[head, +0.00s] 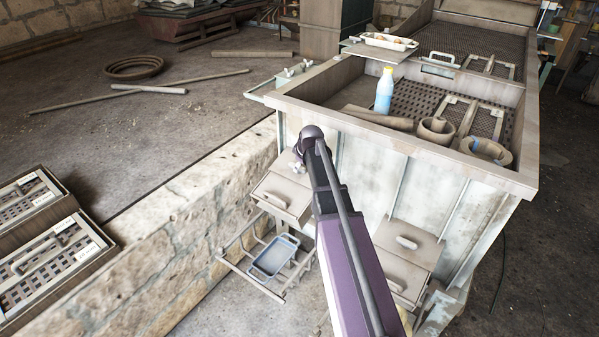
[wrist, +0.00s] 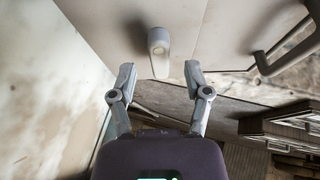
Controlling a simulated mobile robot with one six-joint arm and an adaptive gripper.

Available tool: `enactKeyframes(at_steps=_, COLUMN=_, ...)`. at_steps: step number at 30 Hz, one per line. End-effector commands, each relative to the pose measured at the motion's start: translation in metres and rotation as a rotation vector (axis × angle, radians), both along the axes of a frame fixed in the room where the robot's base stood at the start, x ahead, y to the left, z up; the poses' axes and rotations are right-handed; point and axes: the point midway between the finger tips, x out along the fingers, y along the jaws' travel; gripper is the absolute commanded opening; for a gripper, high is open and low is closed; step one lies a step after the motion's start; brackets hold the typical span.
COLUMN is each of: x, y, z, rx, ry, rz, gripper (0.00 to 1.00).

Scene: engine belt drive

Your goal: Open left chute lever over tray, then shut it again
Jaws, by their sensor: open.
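The left chute (head: 283,195) is a pale box on the side of the large machine, with a pale handle (head: 275,200) on its front. A blue tray (head: 264,262) sits on a wire rack below it. In the wrist view my gripper (wrist: 160,76) is open and empty. A pale rounded lever (wrist: 158,42) lies just ahead, between and beyond the fingertips, with no visible contact.
A second chute (head: 408,262) with pale handles is right of my arm. A low stone wall (head: 180,215) runs along the left. A dark bar handle (wrist: 275,62) is at right in the wrist view.

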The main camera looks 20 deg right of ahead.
Motion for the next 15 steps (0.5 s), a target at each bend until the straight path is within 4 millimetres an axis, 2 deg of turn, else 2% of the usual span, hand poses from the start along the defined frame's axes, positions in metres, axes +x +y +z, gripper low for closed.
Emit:
enactKeyframes(at_steps=1, x=0.003, y=0.0, z=-0.008, rx=0.0, ry=0.0, rz=0.0, gripper=0.63)
enactKeyframes(at_steps=6, x=0.008, y=0.0, z=-0.017, rx=0.0, ry=0.0, rz=0.0, gripper=0.63)
enactKeyframes(at_steps=15, x=0.011, y=-0.001, z=-0.022, rx=0.0, ry=0.0, rz=-0.001, gripper=0.63)
